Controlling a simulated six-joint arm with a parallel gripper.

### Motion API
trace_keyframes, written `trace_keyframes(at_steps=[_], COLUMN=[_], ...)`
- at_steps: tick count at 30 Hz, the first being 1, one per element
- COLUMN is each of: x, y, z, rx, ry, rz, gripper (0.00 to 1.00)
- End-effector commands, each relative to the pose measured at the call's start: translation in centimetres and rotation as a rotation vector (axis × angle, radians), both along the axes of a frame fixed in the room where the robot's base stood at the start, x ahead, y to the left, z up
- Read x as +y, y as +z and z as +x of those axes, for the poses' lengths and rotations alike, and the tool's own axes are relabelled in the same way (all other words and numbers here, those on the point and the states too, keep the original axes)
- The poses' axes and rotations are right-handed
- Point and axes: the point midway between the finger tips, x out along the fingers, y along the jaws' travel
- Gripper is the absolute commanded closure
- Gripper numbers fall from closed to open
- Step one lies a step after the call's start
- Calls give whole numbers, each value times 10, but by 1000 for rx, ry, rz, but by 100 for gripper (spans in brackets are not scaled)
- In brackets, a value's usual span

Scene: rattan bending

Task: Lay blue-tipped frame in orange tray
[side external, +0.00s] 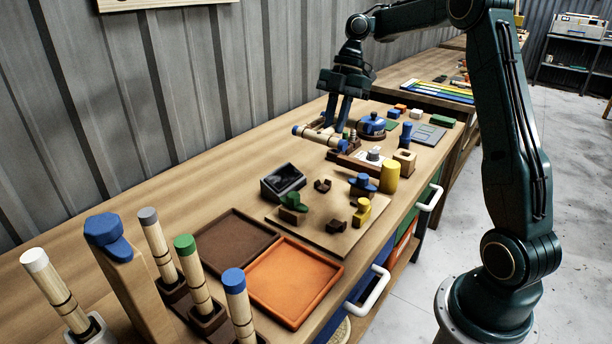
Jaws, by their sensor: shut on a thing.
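The blue-tipped frame (318,137) is a pale rattan piece with blue ends, at the back middle of the bench. My gripper (337,121) points down and is shut on it. The fingers hide part of the frame, and I cannot tell whether it touches the fixture beside it. The orange tray (339,266) is at the front of the bench, well apart from my gripper and nearer the camera. It is empty.
A brown tray (235,240) adjoins the orange one. Upright rattan sticks with white, grey, green and blue (234,281) tips stand at the near left. A board (305,235) with several colored blocks and a black bin (283,182) lie between gripper and trays. The bench's back-left strip is clear.

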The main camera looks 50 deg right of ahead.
Motion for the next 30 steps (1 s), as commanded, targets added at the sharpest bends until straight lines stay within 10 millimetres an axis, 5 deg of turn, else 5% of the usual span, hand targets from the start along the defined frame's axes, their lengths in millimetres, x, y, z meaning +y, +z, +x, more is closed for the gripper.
trace_keyframes(at_steps=[19,30], x=[19,105], y=[-6,-39], z=[4,11], rx=[0,2], ry=[0,-12], rz=[0,-1], gripper=[100,100])
